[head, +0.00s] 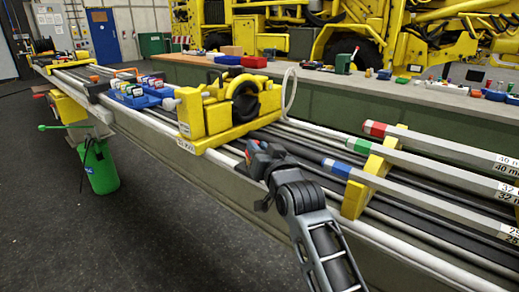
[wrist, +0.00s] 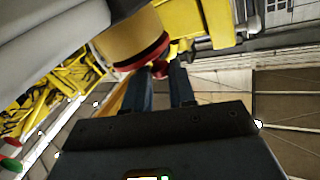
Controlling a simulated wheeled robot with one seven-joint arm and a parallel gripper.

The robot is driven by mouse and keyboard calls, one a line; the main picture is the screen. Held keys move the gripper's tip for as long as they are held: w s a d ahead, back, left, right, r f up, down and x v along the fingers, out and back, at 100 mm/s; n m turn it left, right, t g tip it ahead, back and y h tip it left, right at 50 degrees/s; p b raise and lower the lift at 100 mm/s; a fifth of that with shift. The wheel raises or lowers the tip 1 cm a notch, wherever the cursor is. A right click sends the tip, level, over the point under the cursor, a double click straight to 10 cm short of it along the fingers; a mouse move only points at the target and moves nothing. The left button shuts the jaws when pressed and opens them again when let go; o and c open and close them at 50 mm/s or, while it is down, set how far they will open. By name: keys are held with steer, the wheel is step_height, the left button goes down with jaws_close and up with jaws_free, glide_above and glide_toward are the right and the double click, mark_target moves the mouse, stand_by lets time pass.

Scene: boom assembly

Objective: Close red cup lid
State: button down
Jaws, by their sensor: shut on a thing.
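In the wrist view, a yellow-tan cylinder (wrist: 128,38) has a red ring, the red cup lid (wrist: 143,54), around its end. A small red tab sits at the ring's edge, between the fingertips of my gripper (wrist: 166,70). The two dark fingers are close together and shut on this red tab. In the head view, my gripper (head: 252,156) is low beside the yellow housing (head: 215,115), over the long rails. The cylinder and lid cannot be made out clearly there, as my gripper and wrist cover that spot.
Grey bars with red, green and blue ends rest on a yellow bracket (head: 365,180) to the right of my arm. Blue trays (head: 138,93) stand farther along the left. A back bench (head: 440,96) holds small parts. A green canister (head: 100,168) hangs at left above open floor.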

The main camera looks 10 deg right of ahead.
steer(key=shift+a+f, duration=0.1)
steer(key=shift+f, duration=0.3)
steer(key=c, duration=1)
jaws_free()
steer(key=shift+o, duration=0.3)
steer(key=shift+d, duration=0.2)
steer(key=s, duration=0.7)
steer(key=shift+s+d+r, duration=0.3)
steer(key=shift+s, duration=0.1)
